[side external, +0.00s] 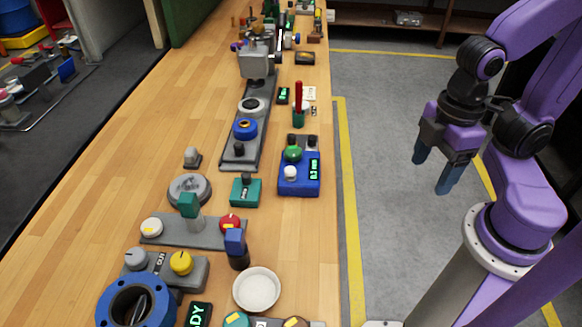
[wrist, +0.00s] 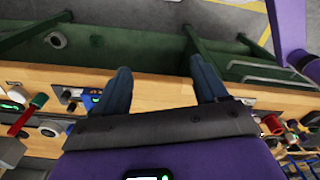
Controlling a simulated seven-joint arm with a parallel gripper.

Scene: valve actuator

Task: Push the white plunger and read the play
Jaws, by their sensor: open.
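A blue box (side external: 300,182) stands near the right edge of the wooden bench in the side view. It has a white round-topped knob (side external: 291,172), which looks like the plunger, a green ball knob (side external: 292,153) and a small lit display (side external: 314,169) whose digits are too small to read. My gripper (side external: 434,166) is open and empty, out over the floor to the right of the bench and well apart from the box. In the wrist view the two blue fingers of my gripper (wrist: 163,82) are spread, with bare bench edge between them.
A teal box (side external: 245,192), a red-handled part (side external: 298,102) and a grey rail with a blue ring (side external: 245,128) are near the blue box. A white dish (side external: 257,289) and a blue flanged ring (side external: 136,305) lie closer to the camera. The floor beside the bench is clear.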

